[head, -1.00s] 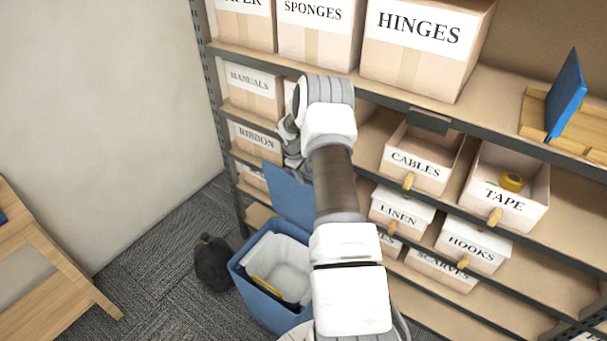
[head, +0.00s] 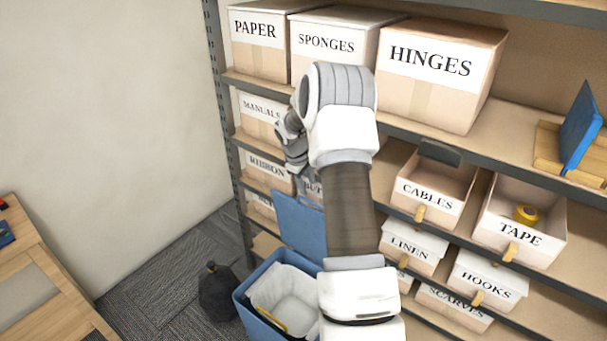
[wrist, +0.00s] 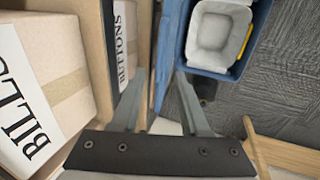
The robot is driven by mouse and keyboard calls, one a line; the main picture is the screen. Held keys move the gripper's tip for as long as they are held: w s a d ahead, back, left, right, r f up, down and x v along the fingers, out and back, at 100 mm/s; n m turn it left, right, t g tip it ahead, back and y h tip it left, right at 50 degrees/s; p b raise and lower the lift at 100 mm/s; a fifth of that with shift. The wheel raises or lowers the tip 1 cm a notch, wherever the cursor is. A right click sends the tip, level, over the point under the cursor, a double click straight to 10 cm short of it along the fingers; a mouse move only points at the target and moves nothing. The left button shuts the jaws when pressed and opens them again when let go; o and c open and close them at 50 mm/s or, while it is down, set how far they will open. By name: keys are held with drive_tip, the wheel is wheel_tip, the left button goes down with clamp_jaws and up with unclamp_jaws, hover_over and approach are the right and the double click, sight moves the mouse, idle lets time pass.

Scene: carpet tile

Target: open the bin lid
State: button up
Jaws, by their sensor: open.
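The blue bin (head: 258,306) stands on the carpet in front of the shelves, with a pale liner (head: 284,297) inside. Its blue lid (head: 300,228) is raised, standing steeply at the bin's shelf side, so the bin's mouth is uncovered. My gripper (head: 308,188) is at the lid's upper edge, partly hidden by my arm. In the wrist view, my gripper (wrist: 160,76) is open, and the lid (wrist: 172,50) shows nearly edge-on between the fingers. I cannot tell whether a finger touches it. The bin (wrist: 250,50) lies beyond, its mouth open.
Shelves hold labelled boxes, such as the hinges box (head: 436,75) and cables box (head: 437,190). In the wrist view, the bills box (wrist: 45,70) and buttons box (wrist: 125,42) are close left of the fingers. A wooden table (head: 40,285) stands left.

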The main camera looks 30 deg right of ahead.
drive_tip(key=v, duration=0.5)
drive_tip(key=shift+s+a+r, duration=0.1)
drive_tip(key=shift+r, duration=0.15)
drive_tip(key=s+a+r+m+t, duration=0.1)
drive_tip(key=s+a+r, duration=0.4)
drive_tip(key=a+r, duration=0.35)
drive_tip(key=s+a+r+m+t, duration=0.1)
drive_tip(key=s+a+r, duration=0.4)
drive_tip(key=a+r, duration=0.3)
drive_tip(key=s+a+r+m+t+y, duration=0.1)
drive_tip(key=s+a, duration=0.5)
drive_tip(key=s, duration=0.4)
drive_tip(key=s+a+r+m+t+y, duration=0.1)
drive_tip(key=s+a, duration=0.4)
drive_tip(key=s, duration=0.5)
drive_tip(key=shift+s+a+r+y, duration=0.35)
drive_tip(key=shift+r+y, duration=0.05)
drive_tip(key=shift+y, duration=0.3)
